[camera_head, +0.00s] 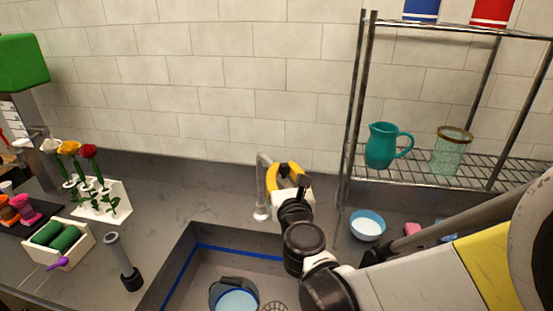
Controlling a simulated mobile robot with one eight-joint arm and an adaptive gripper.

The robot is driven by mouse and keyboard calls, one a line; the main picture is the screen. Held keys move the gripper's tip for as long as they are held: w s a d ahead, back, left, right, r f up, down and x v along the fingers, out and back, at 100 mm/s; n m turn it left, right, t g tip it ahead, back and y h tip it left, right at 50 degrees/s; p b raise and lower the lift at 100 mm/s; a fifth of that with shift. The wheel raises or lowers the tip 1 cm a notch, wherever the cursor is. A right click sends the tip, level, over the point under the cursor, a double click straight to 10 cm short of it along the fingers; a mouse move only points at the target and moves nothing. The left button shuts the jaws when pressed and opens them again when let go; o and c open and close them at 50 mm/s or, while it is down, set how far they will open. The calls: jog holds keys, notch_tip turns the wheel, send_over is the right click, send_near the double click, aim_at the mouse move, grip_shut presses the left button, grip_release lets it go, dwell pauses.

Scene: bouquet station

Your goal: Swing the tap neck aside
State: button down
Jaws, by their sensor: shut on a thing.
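The tap stands behind the sink, its chrome post (262,190) upright on the counter. My wrist and gripper body hide the far end of the neck and part of the jaws.
A light-blue bowl (367,225) sits right of my wrist. A wire shelf (500,172) bears a teal pitcher (381,147) and a glass jar (450,154). A flower rack (112,203) stands left.

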jog(key=shift+w+d, duration=0.25)
jog(key=shift+d, duration=0.2)
jog(key=shift+w+d, duration=0.2)
jog(key=shift+d, duration=0.25)
jog(key=c, duration=1.5)
grip_release()
jog(key=shift+s+d+r, duration=0.1)
jog(key=shift+d, duration=0.05)
jog(key=shift+o, duration=1.1)
jog(key=shift+s+d+r, duration=0.15)
jog(key=shift+s, duration=0.1)
jog(key=s+d, duration=0.1)
jog(key=s, duration=1)
jog(key=shift+s+d, duration=0.25)
